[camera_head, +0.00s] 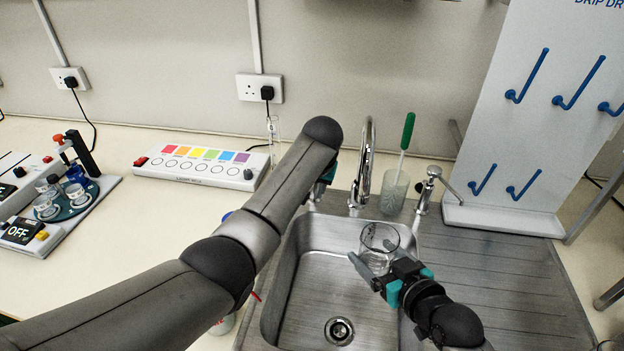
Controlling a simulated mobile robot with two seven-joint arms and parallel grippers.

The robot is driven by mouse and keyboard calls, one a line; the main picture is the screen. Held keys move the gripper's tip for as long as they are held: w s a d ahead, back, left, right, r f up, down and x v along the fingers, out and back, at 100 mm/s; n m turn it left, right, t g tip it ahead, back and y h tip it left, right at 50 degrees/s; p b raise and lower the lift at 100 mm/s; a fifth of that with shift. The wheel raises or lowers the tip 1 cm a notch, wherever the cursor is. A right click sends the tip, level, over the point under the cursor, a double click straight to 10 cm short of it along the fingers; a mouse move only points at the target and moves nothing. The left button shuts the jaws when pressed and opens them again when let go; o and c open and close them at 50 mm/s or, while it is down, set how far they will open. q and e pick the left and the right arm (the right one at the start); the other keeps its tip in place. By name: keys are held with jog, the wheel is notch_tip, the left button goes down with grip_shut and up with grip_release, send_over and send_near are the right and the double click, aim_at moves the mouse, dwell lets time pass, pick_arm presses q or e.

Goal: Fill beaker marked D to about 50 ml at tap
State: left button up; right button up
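A clear glass beaker (378,243) is over the sink (284,290), right of its middle and in front of the curved chrome tap (367,160). My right gripper (370,264) has its fingers around the lower part of the beaker and holds it roughly upright. I cannot read a letter on it or make out any water in it. No stream shows under the spout. My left arm reaches across to the back left of the sink.
A chrome lever fitting (427,188) stands right of the tap. A cup with a green-handled brush (394,190) stands between them. A drying rack with blue pegs (520,130) is at the right. A strip with coloured squares (200,167) and a device tray (62,226) are at the left.

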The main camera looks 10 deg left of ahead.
pick_arm(q)
jog(key=v, duration=1.1)
jog(key=shift+r, duration=0.35)
jog(key=shift+s, duration=0.1)
